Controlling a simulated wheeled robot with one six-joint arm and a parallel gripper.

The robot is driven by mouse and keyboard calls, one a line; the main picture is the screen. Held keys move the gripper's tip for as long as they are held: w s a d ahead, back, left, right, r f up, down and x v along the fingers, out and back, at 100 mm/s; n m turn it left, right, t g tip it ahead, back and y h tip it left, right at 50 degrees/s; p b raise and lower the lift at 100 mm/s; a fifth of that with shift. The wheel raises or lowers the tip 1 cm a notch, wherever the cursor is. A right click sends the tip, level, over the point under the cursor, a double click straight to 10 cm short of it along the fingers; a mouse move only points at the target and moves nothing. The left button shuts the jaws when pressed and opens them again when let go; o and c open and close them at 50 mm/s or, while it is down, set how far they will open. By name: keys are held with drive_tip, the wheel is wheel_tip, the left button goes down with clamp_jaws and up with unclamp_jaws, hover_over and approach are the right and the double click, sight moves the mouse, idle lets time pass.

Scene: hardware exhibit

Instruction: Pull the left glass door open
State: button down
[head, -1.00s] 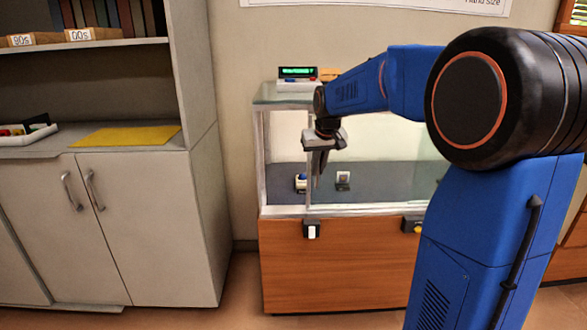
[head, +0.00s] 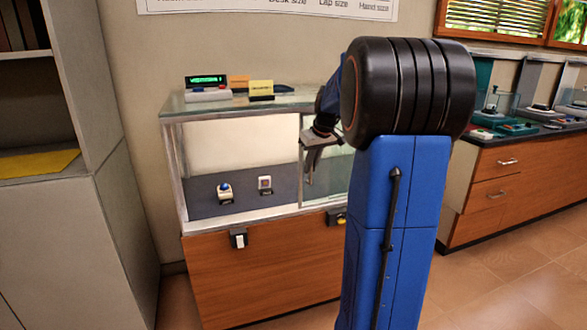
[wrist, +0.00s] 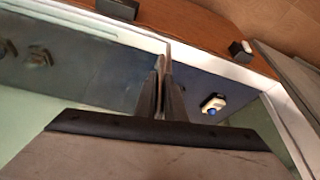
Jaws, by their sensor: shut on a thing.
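The glass display case (head: 241,216) stands against the wall on a wooden base. The left glass door shows as a tinted pane (wrist: 105,75) in the wrist view. My gripper (head: 309,178) is at the upright edge of that door, about midway along the case front. In the wrist view, my gripper's fingers (wrist: 163,95) are shut on this edge, with the pane to their left. The front left of the case looks uncovered. A blue-ball device (head: 224,191) and a small square item (head: 265,184) sit inside there; the device also shows in the wrist view (wrist: 213,104).
A black block with a white tag (head: 238,238) and another with yellow (head: 337,217) are on the case front. A small green display (head: 207,88) stands on top. A grey cabinet (head: 120,190) is at left, a drawer counter (head: 505,170) at right.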

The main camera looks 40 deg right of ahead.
drive_tip(key=shift+s+d, duration=0.25)
drive_tip(key=shift+d, duration=0.5)
drive_tip(key=shift+s+d, duration=0.25)
drive_tip(key=shift+d, duration=0.5)
drive_tip(key=c, duration=1.8)
unclamp_jaws()
drive_tip(key=shift+c, duration=0.2)
drive_tip(key=shift+r, duration=0.1)
drive_tip(key=v, duration=1.7)
drive_tip(key=shift+s+a, duration=0.1)
